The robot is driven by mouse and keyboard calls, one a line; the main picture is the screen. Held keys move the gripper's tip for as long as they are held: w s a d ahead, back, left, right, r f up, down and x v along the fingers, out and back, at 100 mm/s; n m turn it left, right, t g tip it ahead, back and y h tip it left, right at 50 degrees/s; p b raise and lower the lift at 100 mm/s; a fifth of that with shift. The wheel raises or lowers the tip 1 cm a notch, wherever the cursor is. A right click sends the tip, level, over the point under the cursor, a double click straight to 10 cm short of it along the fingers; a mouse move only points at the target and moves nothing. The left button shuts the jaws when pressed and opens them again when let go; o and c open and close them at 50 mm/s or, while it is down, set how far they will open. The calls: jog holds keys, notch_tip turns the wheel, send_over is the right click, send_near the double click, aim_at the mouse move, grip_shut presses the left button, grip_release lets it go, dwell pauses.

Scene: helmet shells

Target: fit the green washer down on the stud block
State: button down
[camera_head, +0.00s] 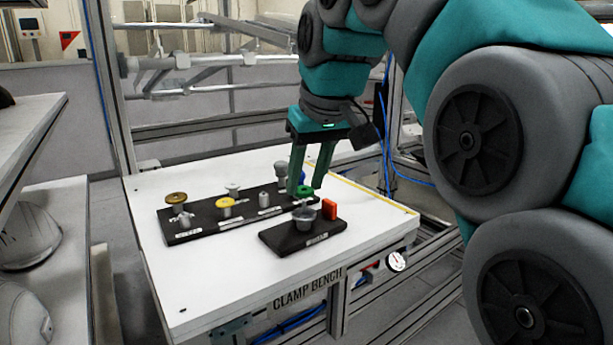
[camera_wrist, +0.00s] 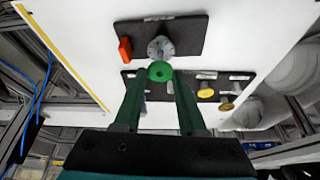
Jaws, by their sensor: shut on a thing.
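My gripper (camera_head: 305,188) points down over the bench, shut on the green washer (camera_head: 305,191). In the wrist view the green washer (camera_wrist: 159,71) shows as a flat ring with a central hole at the fingertips (camera_wrist: 159,76). A small black block (camera_head: 285,238) at the front right of the bench carries a grey round piece (camera_head: 305,216); this looks like the stud block. In the wrist view the grey piece (camera_wrist: 160,47) lies just beyond the washer. The washer appears above and slightly behind it, apart from it; the exact height gap is hard to judge.
A red block (camera_head: 329,209) stands beside the grey piece on the same black block. A long black board (camera_head: 195,236) behind bears several posts, a brown disc (camera_head: 176,198) and a yellow disc (camera_head: 225,203). The white bench top (camera_head: 200,285) is clear at the front left.

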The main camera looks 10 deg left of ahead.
aim_at(307, 192)
jog(key=shift+f+b, duration=0.9)
jog(key=shift+f, duration=0.85)
jog(key=shift+c, duration=2)
grip_release()
jog(key=shift+r, duration=0.1)
jog(key=p+v, duration=0.1)
jog(key=v, duration=0.6)
jog(key=shift+r+p, duration=0.25)
jog(key=shift+p, duration=0.05)
jog(key=shift+s+d, duration=0.1)
jog(key=shift+d, duration=0.05)
